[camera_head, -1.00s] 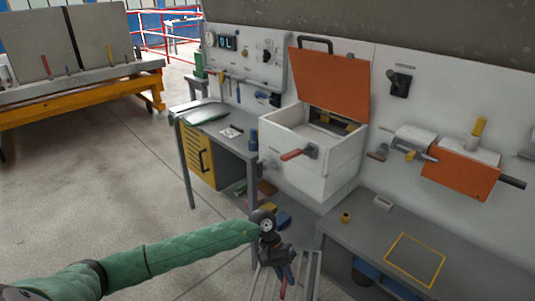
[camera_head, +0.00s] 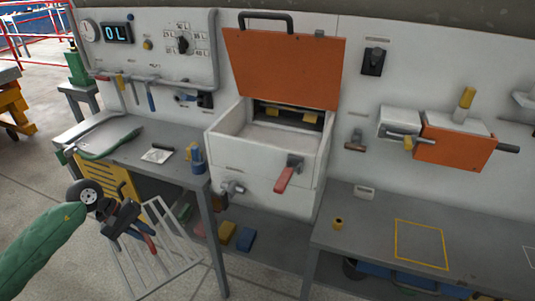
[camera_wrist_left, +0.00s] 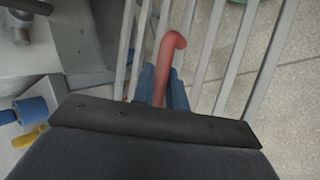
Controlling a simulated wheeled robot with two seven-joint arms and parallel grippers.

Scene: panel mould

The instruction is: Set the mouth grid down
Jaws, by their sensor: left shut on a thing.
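The mouth grid (camera_head: 182,228) is a light grey frame of parallel bars, hanging tilted at the lower left in the head view. My left gripper (camera_head: 140,230) is shut on it, at its red handle. In the left wrist view the grid's bars (camera_wrist_left: 268,62) run away from the gripper, and a red hooked piece (camera_wrist_left: 160,68) rises between the blue fingers. The grid is in the air over the floor, in front of the left bench. The far ends of the bars are partly cut off in the wrist view. My right gripper is not in view.
A right bench (camera_head: 360,215) has a yellow outlined rectangle (camera_head: 422,245), which is empty. A white box with a raised orange lid (camera_head: 285,65) stands between the benches. The left bench (camera_head: 110,137) holds several items.

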